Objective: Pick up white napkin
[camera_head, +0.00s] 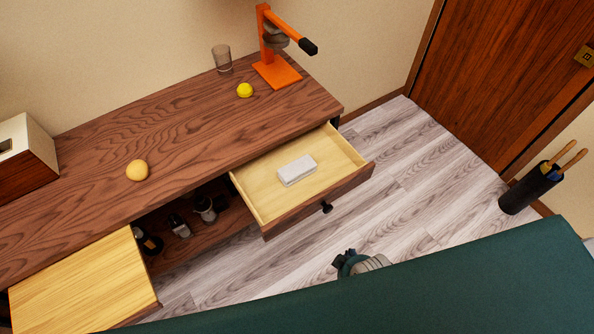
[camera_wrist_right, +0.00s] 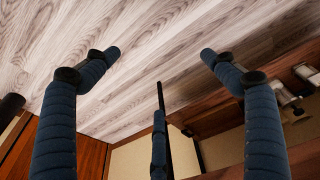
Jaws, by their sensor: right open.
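The white napkin (camera_head: 297,170) is a folded, flat block lying in the pulled-out drawer (camera_head: 345,150) of the brown wooden cabinet. My right gripper (camera_head: 346,262) shows only in part in the head view, above the floor in front of the drawer and apart from it. Its lower part is hidden by a dark green surface. In the right wrist view its blue fingers (camera_wrist_right: 158,62) are spread wide with nothing between them. The napkin is not seen in that view. My left gripper is not in view.
The dark green surface (camera_head: 430,285) fills the lower foreground. The drawer's dark knob (camera_head: 327,207) sticks out in front. A lemon (camera_head: 245,90), glass (camera_head: 222,58), orange press (camera_head: 277,72) and round yellowish fruit (camera_head: 137,170) stand on the cabinet top.

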